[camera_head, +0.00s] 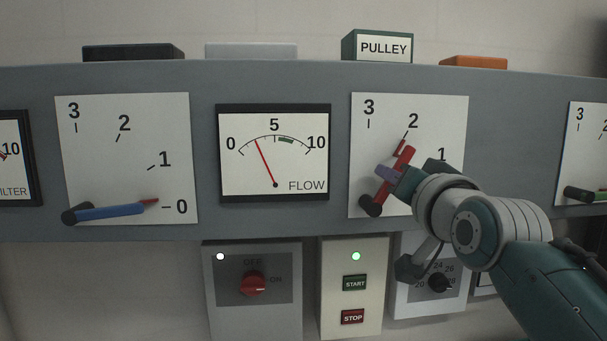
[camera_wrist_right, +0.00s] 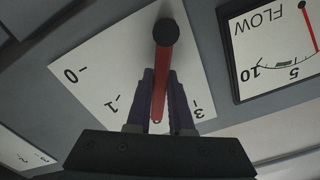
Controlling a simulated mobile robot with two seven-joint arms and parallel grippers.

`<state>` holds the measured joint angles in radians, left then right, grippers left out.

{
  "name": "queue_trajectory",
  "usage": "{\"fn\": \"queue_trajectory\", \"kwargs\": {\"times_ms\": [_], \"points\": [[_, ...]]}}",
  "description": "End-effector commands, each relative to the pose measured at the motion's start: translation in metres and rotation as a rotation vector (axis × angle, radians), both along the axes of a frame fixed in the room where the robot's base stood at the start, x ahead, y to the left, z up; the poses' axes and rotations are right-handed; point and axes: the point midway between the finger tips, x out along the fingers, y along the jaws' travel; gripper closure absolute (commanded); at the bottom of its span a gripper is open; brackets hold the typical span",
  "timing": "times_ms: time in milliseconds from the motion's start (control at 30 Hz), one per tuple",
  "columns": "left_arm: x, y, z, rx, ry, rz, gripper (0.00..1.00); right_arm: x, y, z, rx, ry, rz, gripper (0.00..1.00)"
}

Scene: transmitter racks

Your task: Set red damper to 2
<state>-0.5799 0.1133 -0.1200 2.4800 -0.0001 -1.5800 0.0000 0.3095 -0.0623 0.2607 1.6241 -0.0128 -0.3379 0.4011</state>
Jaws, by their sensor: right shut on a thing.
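The red damper lever (camera_head: 396,170) sits on a white dial plate (camera_head: 387,110) marked with 3, 2 and 1. Its dark pivot is at the lower left, and its tip points up and right, close to the 2 mark. My right gripper (camera_head: 389,173) is shut on the lever partway along it. In the right wrist view, the fingers (camera_wrist_right: 161,88) stand on both sides of the red lever (camera_wrist_right: 162,65); the 2 is hidden there. The dial's lower right is hidden behind my right arm in the head view. My left gripper is not in view.
A blue lever (camera_head: 110,212) on the left dial points near 0. The FLOW gauge (camera_head: 275,150) has its needle left of 5. Below are a red knob (camera_head: 253,284), START (camera_head: 355,283) and STOP (camera_head: 352,317) buttons, and a black-knob box (camera_head: 438,283).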

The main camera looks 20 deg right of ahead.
Motion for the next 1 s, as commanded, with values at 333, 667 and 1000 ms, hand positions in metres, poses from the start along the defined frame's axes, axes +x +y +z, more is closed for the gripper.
{"fn": "queue_trajectory", "kwargs": {"times_ms": [333, 667, 1000], "points": [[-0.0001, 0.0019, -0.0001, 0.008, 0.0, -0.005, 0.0, 0.0002, 0.0007, -0.0003, -0.002, 0.001, 0.001, 1.0], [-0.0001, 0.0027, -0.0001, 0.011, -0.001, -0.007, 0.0, 0.0001, 0.0004, -0.0002, -0.002, 0.001, 0.001, 0.5], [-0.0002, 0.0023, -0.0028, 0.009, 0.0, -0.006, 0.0, -0.0042, 0.0014, -0.0019, -0.002, 0.001, 0.001, 0.5]]}}
